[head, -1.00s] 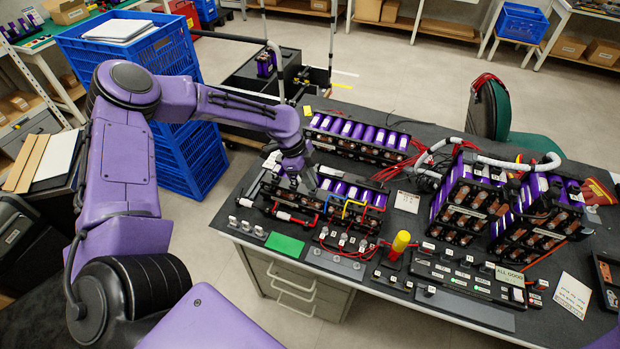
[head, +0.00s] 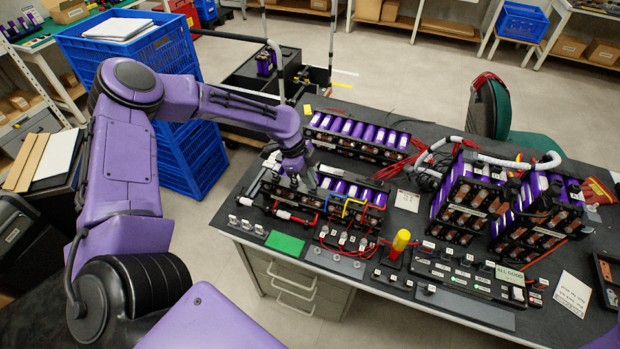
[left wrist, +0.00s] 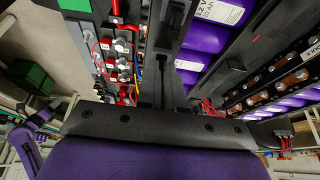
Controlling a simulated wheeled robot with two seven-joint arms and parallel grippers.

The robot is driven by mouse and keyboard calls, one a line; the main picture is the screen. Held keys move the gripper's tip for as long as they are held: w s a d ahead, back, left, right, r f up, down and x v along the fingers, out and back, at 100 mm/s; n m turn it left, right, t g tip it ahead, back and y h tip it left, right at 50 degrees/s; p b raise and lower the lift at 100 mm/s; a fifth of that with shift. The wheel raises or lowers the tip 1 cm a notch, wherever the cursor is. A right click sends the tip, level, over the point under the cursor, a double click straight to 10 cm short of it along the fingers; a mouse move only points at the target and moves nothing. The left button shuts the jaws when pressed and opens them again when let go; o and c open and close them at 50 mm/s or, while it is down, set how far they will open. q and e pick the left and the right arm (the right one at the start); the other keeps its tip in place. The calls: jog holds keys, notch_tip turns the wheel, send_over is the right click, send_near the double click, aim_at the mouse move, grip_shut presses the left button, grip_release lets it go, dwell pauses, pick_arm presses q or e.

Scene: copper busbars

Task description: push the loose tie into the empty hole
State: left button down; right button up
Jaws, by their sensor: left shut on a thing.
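My left gripper (head: 306,184) is low over the left end of the front purple battery module (head: 350,192) on the dark bench. It also shows in the left wrist view (left wrist: 168,40), with its dark fingers close together. It is shut on a thin dark piece, which I take to be the loose tie; the fingers hide most of it. I cannot make out the empty hole, or whether the tie touches the module.
A second module (head: 358,137) stands behind, and taller stacks (head: 468,198) stand at the right. Red, blue and yellow wires run along the front module.

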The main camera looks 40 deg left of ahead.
pick_arm(q)
jog(key=shift+s+f, duration=0.1)
jog(key=c, duration=1.2)
grip_release()
jog(key=w+v, duration=0.1)
jog(key=v, duration=0.9)
jog(key=shift+s+a+r+b, duration=0.15)
jog(key=shift+s+r+b, duration=0.05)
jog(key=shift+s+b, duration=0.25)
